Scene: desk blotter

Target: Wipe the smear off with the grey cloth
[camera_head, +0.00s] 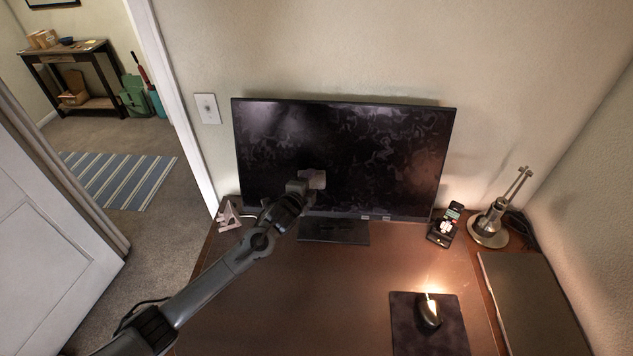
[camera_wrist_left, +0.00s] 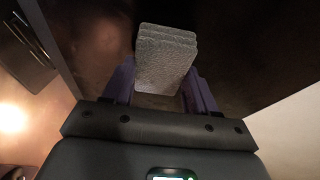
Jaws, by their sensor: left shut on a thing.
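The grey cloth (camera_head: 315,179) is a small folded pad held in front of the monitor's dark screen (camera_head: 385,150). My left gripper (camera_head: 305,183) is shut on it, and the left wrist view shows the layered cloth (camera_wrist_left: 165,58) between the two purple fingers. I cannot tell whether the cloth touches the screen. Pale, swirling marks spread over much of the screen, and I cannot pick out one separate smear among them. My arm and gripper hide part of the screen's lower left. My right gripper is not in view.
The monitor's stand (camera_head: 333,231) rests on the brown desk (camera_head: 300,300). A white triangular object (camera_head: 229,216) stands at left. A phone in a dock (camera_head: 446,223), a metal lamp (camera_head: 490,222), a mouse (camera_head: 429,312) on a dark pad (camera_head: 405,335) and a dark flat panel (camera_head: 530,300) are at right.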

